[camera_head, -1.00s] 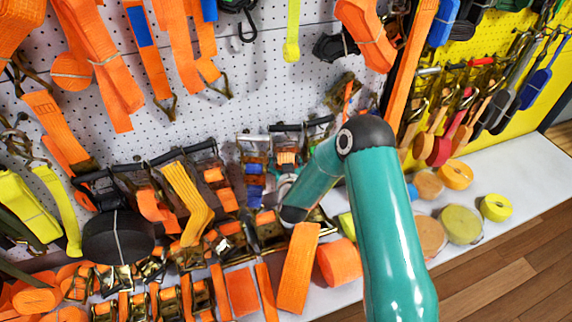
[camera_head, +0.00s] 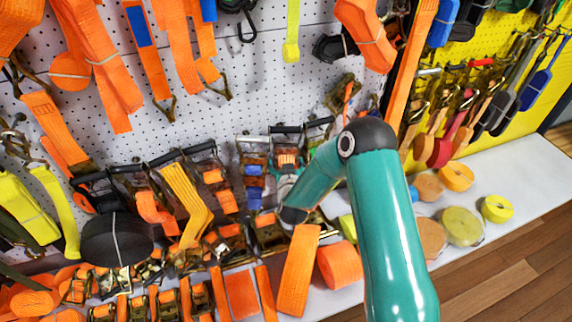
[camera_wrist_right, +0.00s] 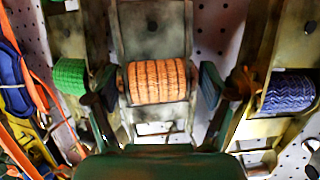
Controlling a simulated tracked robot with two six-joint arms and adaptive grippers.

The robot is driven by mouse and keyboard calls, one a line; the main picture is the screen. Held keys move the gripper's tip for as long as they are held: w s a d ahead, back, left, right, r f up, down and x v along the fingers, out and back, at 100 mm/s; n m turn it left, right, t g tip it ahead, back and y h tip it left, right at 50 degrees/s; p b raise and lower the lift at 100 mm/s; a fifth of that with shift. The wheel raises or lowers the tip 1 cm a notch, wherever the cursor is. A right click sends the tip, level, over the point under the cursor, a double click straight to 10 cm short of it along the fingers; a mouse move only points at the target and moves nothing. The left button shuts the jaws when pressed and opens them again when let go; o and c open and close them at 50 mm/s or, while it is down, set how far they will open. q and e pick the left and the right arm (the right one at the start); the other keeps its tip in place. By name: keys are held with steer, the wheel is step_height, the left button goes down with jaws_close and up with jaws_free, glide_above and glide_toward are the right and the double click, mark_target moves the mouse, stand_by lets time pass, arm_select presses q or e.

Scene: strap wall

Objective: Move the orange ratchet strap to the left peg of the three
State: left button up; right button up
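The orange ratchet strap (camera_head: 287,158) hangs on the pegboard between a ratchet with blue webbing (camera_head: 254,178) and one with green webbing. In the right wrist view its orange spool (camera_wrist_right: 157,82) is at the centre, with green webbing (camera_wrist_right: 70,77) to the left and blue webbing (camera_wrist_right: 289,94) to the right. My right gripper (camera_wrist_right: 158,88) is open, its fingers on either side of the orange spool with small gaps showing. In the head view my right gripper (camera_head: 287,182) is just below the orange ratchet, partly hidden by my forearm. My left gripper is out of view. The pegs are hard to make out.
More ratchets with orange webbing (camera_head: 185,195) hang to the left. A crowded row of ratchets and orange rolls (camera_head: 340,262) lies on the white shelf (camera_head: 510,175) below. Bare pegboard (camera_head: 270,90) shows above the orange ratchet.

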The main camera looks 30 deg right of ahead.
steer(key=shift+o, duration=1)
steer(key=shift+a, duration=0.1)
